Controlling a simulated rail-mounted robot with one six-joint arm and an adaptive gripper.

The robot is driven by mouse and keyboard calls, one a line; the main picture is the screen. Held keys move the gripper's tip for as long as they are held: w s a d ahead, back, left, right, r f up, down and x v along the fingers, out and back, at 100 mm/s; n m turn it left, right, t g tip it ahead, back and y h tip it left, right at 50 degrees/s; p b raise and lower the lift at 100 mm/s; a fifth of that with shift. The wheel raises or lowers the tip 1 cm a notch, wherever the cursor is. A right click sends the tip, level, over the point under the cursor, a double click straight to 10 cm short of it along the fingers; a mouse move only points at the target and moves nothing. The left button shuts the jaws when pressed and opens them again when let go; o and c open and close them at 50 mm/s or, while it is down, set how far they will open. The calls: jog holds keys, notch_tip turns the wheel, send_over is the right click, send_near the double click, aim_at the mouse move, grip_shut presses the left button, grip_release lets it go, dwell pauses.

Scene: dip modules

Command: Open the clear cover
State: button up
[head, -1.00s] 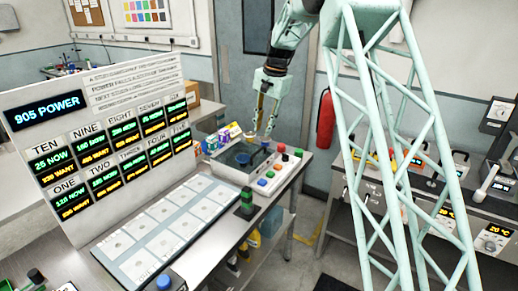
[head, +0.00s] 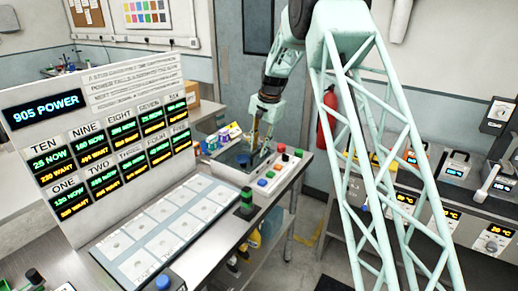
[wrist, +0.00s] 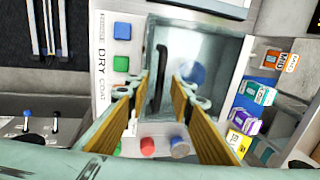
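The clear cover (wrist: 210,50) is a see-through panel over a grey-white machine, and it also shows in the head view (head: 236,158). It appears closed. A black bar handle (wrist: 160,65) runs along its left side in the wrist view. A blurred blue round thing (wrist: 193,73) shows through the cover. My gripper (wrist: 160,88) is open, its two tan-padded fingers spread on either side of the handle in that view. I cannot tell whether they touch it. In the head view my gripper (head: 254,146) points down just over the cover.
Green and blue buttons (wrist: 122,64) lie beside the "DRY COAT" label. A red button (wrist: 147,146) sits near the fingers. Small coloured boxes (wrist: 247,118) stand close on the right. A display board (head: 100,130) and a pale tray (head: 165,225) fill the bench's left.

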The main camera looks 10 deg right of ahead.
jog(key=shift+f, duration=0.1)
grip_shut()
jog(key=shift+a+r+p, duration=0.1)
jog(key=shift+r+p, duration=0.15)
jog(key=shift+p, duration=0.05)
